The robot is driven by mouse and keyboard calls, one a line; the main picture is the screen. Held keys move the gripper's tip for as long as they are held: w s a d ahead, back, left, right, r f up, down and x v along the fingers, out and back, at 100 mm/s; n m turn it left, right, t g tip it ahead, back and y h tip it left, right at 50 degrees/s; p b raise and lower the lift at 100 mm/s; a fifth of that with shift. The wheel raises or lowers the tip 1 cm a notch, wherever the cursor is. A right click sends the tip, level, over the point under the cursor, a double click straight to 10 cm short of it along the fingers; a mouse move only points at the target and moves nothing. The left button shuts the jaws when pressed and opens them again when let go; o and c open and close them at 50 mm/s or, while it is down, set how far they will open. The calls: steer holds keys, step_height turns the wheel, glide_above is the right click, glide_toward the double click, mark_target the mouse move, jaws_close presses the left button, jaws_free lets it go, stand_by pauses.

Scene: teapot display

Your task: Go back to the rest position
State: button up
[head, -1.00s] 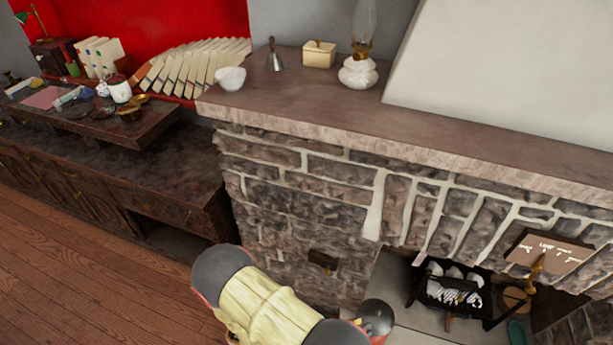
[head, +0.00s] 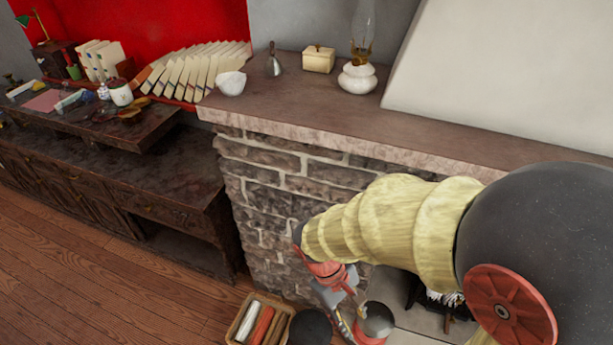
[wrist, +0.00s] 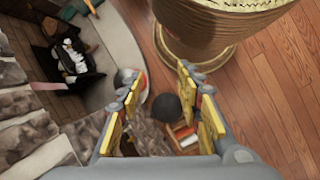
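My gripper (wrist: 160,78) is open in the wrist view, with yellow-padded fingers spread and nothing between them. In the head view, my gripper (head: 343,308) hangs low in front of the fireplace, pointing down, partly cut off at the bottom edge. My arm in its cream sleeve reaches in from the right and covers part of the stone front.
The stone fireplace (head: 260,195) is close behind my arm. Its mantel (head: 290,105) holds a white bowl (head: 231,83), a bell (head: 273,64), a box (head: 318,59) and an oil lamp (head: 357,78). A basket (head: 240,322) stands on the floor below. Wooden floor (head: 90,285) is clear at left.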

steer(key=d+r+m+t+y, duration=0.2)
steer(key=d+r+m+t, duration=0.2)
steer(key=r, duration=0.7)
steer(key=d+r+m+t+y+p, duration=0.1)
steer(key=d+r+m+t, duration=0.3)
steer(key=r, duration=0.8)
steer(key=shift+s+d+r+y, duration=0.15)
steer(key=shift+d+r+y, duration=0.15)
steer(key=shift+y, duration=0.1)
stand_by(0.5)
